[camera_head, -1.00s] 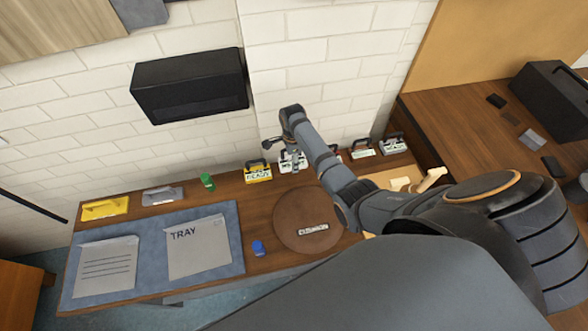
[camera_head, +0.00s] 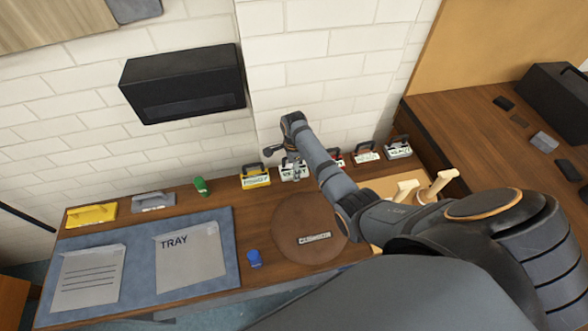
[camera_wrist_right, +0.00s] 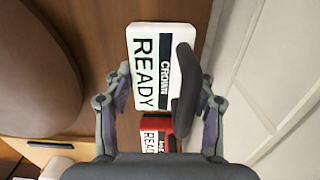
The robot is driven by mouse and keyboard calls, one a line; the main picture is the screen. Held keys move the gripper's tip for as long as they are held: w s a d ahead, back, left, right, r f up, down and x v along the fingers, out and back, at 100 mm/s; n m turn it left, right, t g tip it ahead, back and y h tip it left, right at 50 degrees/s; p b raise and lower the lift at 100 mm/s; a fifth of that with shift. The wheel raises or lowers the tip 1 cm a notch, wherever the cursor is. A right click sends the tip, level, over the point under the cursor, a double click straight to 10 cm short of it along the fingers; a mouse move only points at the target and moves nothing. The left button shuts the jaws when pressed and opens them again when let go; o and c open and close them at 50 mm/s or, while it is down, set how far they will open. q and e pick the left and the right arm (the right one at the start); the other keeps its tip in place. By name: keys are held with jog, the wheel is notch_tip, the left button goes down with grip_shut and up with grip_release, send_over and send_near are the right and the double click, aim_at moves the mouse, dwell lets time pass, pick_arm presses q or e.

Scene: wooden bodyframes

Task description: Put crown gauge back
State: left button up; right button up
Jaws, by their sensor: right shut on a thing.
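The crown gauge is a white block (camera_wrist_right: 147,68) with a label reading CROWN READY and a dark handle (camera_wrist_right: 183,90), seen in the right wrist view. My right gripper (camera_wrist_right: 165,85) has its fingers on either side of it and is shut on it. In the head view the white gauge (camera_head: 294,173) is in line with the row of handled gauges at the wall, right of the yellow gauge (camera_head: 255,177). My right gripper (camera_head: 291,160) is over it there. Whether the gauge touches the bench cannot be told. My left gripper is not in view.
A red gauge (camera_wrist_right: 154,124) is close beside in the right wrist view. More gauges (camera_head: 367,153) stand rightward along the wall. A brown round disc (camera_head: 290,225), blue object (camera_head: 254,258), green object (camera_head: 201,186) and blue mat (camera_head: 135,245) with a tray sheet lie on the bench.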

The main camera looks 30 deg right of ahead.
jog(key=o, duration=1.4)
jog(key=shift+f, duration=0.1)
jog(key=shift+c, duration=0.2)
notch_tip(320, 180, up, 12)
